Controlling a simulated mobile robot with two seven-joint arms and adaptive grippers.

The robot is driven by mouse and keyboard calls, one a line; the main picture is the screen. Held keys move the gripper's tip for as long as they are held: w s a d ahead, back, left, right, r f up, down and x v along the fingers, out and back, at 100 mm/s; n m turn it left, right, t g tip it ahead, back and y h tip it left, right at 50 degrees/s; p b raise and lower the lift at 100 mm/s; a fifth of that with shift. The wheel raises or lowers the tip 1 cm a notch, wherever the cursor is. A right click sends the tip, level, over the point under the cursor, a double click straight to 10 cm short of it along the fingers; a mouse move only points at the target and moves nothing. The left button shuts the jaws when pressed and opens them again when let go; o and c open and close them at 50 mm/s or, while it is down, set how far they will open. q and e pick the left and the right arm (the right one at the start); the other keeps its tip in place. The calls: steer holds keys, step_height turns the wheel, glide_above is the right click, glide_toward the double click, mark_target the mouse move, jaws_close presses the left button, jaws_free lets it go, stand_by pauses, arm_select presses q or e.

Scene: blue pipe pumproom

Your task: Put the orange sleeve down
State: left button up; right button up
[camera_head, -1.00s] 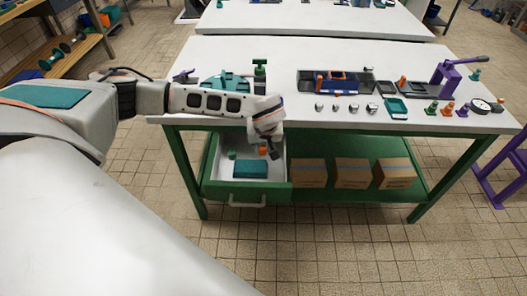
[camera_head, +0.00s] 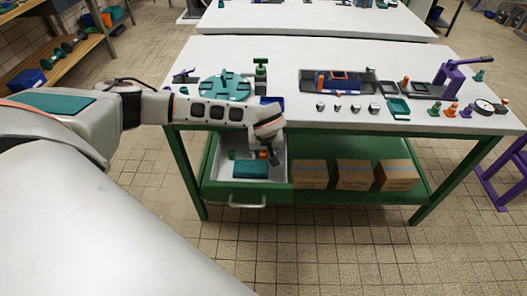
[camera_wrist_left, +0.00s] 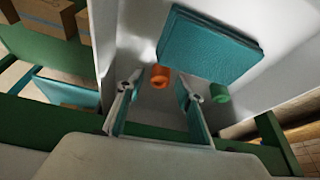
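The orange sleeve (camera_wrist_left: 160,76) shows in the left wrist view between and just beyond my left fingertips, with a gap on each side. It appears to stand on the pale floor of the open drawer (camera_head: 245,199). In the head view the orange sleeve (camera_head: 263,154) is small, beside the dark fingers. My left gripper (camera_wrist_left: 157,88) is open and reaches down into the drawer; it also shows in the head view (camera_head: 273,157). My right gripper is in neither view.
The drawer also holds a teal block (camera_wrist_left: 207,46) and a green sleeve (camera_wrist_left: 219,92), right of the fingers in the wrist view. Cardboard boxes (camera_head: 352,174) stand on the shelf beside it. The white tabletop (camera_head: 330,55) above carries a teal round fixture (camera_head: 225,86) and several small parts.

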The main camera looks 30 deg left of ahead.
arm_select(q)
steer(key=v, duration=0.1)
steer(key=p+v, duration=0.1)
steer(key=v, duration=0.2)
steer(key=shift+w+r, duration=0.15)
steer(key=shift+r, duration=0.25)
steer(key=p+v, duration=0.2)
steer(key=v, duration=0.5)
steer(key=shift+s+r, duration=0.25)
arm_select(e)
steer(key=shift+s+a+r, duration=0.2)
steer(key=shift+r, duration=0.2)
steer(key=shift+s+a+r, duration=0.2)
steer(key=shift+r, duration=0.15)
arm_select(q)
steer(key=shift+d, duration=0.15)
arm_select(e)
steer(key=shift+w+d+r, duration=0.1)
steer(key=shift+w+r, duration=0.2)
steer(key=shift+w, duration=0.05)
